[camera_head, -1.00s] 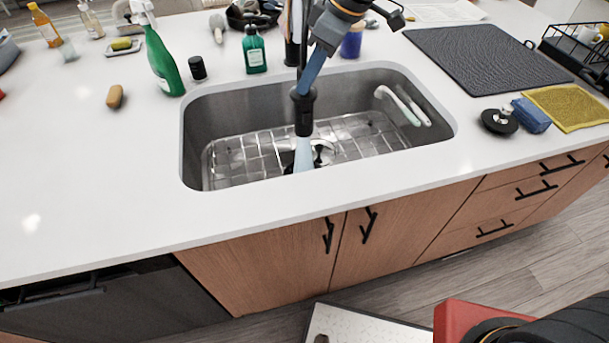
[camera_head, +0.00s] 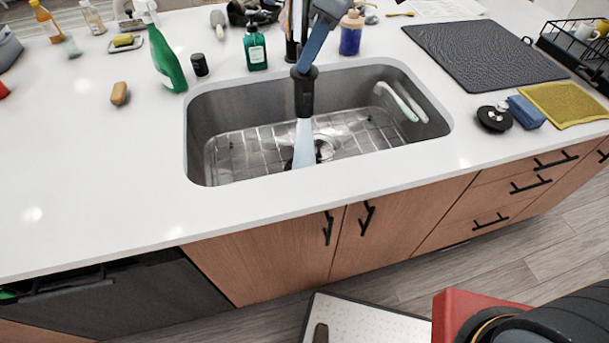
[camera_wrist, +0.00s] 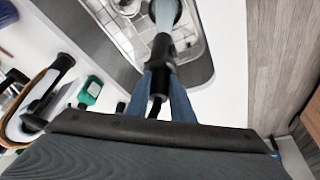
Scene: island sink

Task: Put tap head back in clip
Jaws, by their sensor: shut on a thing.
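The black tap head (camera_head: 304,92) hangs upright over the sink in the head view, above the basin's back half. In the wrist view the tap head (camera_wrist: 160,62) sits between the blue fingers of my gripper (camera_wrist: 163,82), which are shut on it. My gripper (camera_head: 312,58) comes down from above in the head view. A pale blue stream (camera_head: 303,145), which looks like water, runs from the tap head's lower end towards the sink floor. A tan and black upright (camera_head: 292,50) stands behind the sink, partly hidden by my arm. I cannot make out the clip clearly.
The steel sink (camera_head: 222,112) has a wire grid. A green soap bottle (camera_head: 255,48), a blue bottle (camera_head: 350,34) and a green spray bottle (camera_head: 165,60) stand behind it. The counter (camera_head: 90,170) at left is largely clear.

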